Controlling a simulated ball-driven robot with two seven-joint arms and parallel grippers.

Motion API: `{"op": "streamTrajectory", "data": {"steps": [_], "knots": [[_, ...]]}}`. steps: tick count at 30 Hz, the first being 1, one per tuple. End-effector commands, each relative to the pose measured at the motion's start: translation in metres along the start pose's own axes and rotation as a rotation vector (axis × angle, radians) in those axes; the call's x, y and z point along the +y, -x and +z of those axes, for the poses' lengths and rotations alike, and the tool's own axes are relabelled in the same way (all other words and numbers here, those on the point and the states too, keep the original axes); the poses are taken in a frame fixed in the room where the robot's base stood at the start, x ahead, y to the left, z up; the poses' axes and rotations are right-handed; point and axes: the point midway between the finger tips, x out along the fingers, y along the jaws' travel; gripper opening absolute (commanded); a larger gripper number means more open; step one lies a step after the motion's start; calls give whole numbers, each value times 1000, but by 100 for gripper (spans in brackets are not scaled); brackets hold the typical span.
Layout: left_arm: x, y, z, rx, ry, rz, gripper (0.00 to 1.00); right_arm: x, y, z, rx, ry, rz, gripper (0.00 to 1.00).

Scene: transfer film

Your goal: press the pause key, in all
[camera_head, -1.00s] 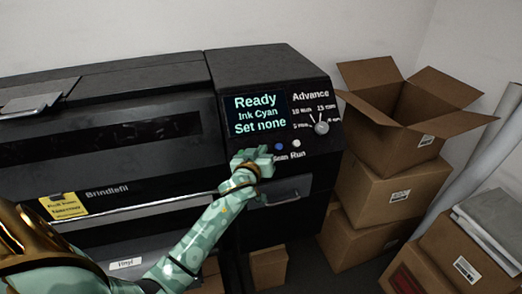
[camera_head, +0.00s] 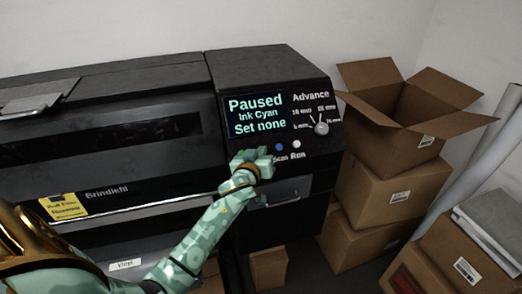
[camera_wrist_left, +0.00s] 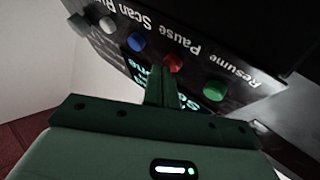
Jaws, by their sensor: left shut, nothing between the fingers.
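The printer's control panel shows a screen (camera_head: 257,115) reading "Paused", "Ink Cyan", "Set none". In the left wrist view the panel is upside down; the red key (camera_wrist_left: 173,62) lies by the label "Pause". My left gripper (camera_head: 260,157) is shut and empty in front of the key row, hiding the red key in the head view. In the left wrist view its fingertips (camera_wrist_left: 160,72) are right at the red key; whether they touch it I cannot tell. My right gripper is out of view.
Beside the red key are a green key (camera_wrist_left: 215,90) labelled "Resume", a blue Scan key (camera_head: 279,147) and a white Run key (camera_head: 297,144). The Advance knob (camera_head: 321,128) is above right. Cardboard boxes (camera_head: 385,190) are stacked right of the black printer (camera_head: 110,130).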

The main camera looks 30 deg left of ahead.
Motion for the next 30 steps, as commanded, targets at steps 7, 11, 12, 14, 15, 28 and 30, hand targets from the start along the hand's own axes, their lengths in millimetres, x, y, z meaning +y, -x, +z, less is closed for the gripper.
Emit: {"op": "streamTrajectory", "data": {"steps": [7,11,12,14,15,28,30], "knots": [[7,10,-8,-2,2,0,0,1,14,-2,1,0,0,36],[8,10,-8,-1,0,0,0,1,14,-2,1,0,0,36],[7,10,-7,0,0,0,0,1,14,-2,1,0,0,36],[7,10,-7,0,0,0,0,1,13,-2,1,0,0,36],[7,10,-7,0,0,0,0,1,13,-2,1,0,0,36],[24,32,-27,0,3,0,0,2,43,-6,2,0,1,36],[27,37,-30,-1,3,0,0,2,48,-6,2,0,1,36]]}}
